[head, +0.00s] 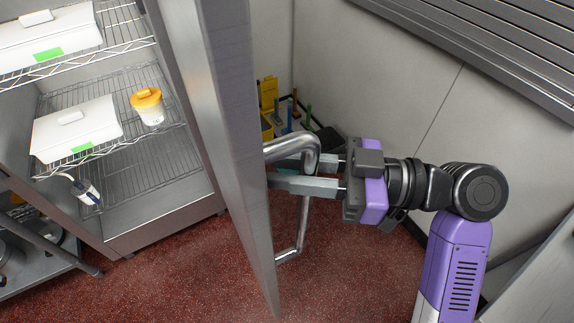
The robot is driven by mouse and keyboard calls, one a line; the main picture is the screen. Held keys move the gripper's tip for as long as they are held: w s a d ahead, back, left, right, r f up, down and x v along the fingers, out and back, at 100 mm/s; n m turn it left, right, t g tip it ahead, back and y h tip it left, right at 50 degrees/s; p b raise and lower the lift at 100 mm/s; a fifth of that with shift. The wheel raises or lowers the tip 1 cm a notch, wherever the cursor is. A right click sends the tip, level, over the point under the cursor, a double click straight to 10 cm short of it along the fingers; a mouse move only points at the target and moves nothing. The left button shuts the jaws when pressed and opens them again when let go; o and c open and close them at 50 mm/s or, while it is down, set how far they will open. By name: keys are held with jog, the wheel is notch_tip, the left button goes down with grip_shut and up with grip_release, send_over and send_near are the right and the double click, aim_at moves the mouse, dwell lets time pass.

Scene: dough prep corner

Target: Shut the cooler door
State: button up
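The cooler door (228,110) stands open, seen nearly edge-on as a tall grey metal panel in the middle of the head view. Its bent metal handle (303,225) sticks out from the door's right side. My gripper (300,174) reaches in from the right, with one finger behind the handle bar and one in front of it. The contact itself is partly hidden. The cooler (160,215) is open on the left, with its wire shelves showing.
White lidded boxes (75,128) and an orange-lidded tub (148,107) stand on the shelves. Yellow and other coloured items (268,95) stand in the corner behind the door. Red floor (175,280) is clear before the cooler.

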grip_shut()
dwell(0.8)
dwell(0.4)
